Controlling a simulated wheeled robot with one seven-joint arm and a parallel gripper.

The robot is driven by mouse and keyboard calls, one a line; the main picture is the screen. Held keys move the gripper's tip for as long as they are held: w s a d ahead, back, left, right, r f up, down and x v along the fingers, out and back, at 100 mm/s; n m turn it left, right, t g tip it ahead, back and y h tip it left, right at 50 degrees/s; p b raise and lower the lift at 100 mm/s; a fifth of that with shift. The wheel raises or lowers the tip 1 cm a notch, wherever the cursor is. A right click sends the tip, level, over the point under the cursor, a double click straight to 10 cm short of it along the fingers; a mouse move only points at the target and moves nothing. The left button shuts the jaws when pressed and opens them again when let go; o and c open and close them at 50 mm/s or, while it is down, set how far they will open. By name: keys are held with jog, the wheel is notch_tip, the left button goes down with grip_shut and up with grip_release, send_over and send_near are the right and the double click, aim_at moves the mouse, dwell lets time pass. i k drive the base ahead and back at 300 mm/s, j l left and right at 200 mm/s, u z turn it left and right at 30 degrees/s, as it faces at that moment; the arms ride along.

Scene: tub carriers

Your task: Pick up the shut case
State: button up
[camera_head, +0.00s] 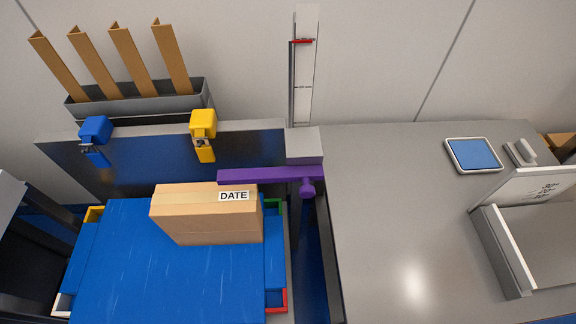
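A closed tan cardboard case (205,213) with a white DATE label (234,196) rests on a flat blue surface (135,270) left of the middle. Its top and front show, and no open flap is visible. The blue surface has coloured corner pieces: yellow, green, red and white. My gripper is not in view.
A purple bar (265,175) on an upright post reaches out close behind the case's right end. Behind stand a dark blue panel with blue (95,130) and yellow clips (203,125) and a grey bin (140,105) of cardboard strips. The grey counter (390,220) at right has clear room beside a tablet (473,155).

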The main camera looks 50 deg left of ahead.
aim_at(194, 207)
jog(key=u, duration=1.6)
jog(key=j+z, duration=0.15)
jog(key=j, duration=1.1)
jog(key=j+z, duration=0.15)
jog(key=j, duration=1.1)
jog(key=k, duration=0.05)
